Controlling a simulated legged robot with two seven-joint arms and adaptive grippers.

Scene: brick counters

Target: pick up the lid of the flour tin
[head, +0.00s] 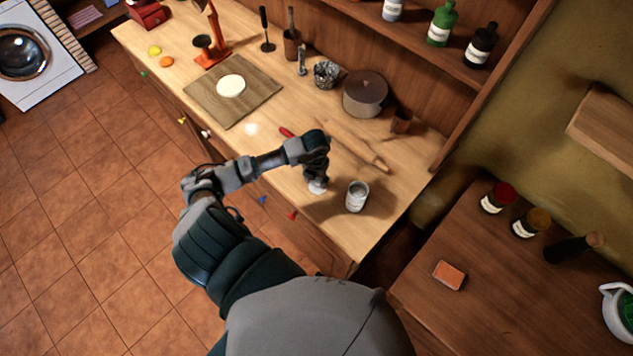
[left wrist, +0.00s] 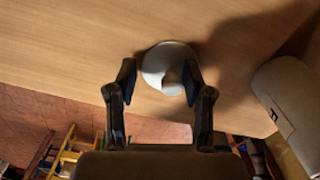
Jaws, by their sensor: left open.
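The lid (head: 317,186) is a small pale disc on the wooden counter, partly hidden by my gripper in the head view. In the left wrist view the lid (left wrist: 160,66) shows a raised knob in its middle. My left gripper (head: 318,178) is directly above it and open; in the left wrist view its fingers (left wrist: 158,82) stand on either side of the lid. I cannot tell whether they touch it. The flour tin (head: 357,196) is a silvery can standing upright and open just right of the lid; it shows at the right of the left wrist view (left wrist: 290,100). My right gripper is not in view.
A board (head: 232,92) with a white disc of dough lies to the left. The counter's front edge is close to the lid.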

